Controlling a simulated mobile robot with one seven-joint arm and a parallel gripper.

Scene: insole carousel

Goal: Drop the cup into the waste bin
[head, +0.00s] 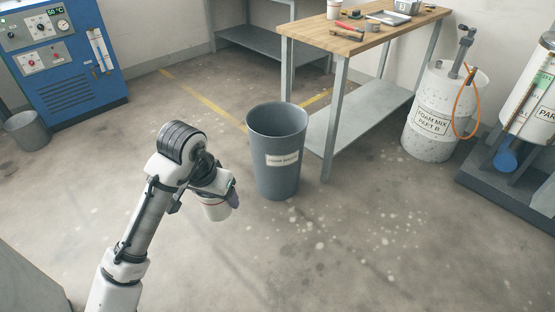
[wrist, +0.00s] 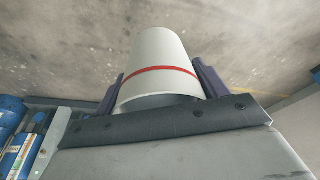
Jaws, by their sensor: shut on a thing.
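A white cup with a red band (wrist: 162,72) is held between the two dark fingers of my gripper (wrist: 160,85) in the wrist view. In the head view the white cup (head: 215,209) shows under my gripper (head: 220,200), partly hidden by it. My gripper is shut on the cup, above the floor. The grey waste bin (head: 276,182) with a white label stands upright on the floor, just right of my gripper and apart from it. The bin's top is open, and its bottom inside is hidden.
A wooden-topped workbench (head: 352,40) with tools and a white cup (head: 334,9) stands behind the bin. A blue machine (head: 65,65) and a small grey bin (head: 27,132) are at the left. A foam drum (head: 430,115) stands at the right. The front floor is clear.

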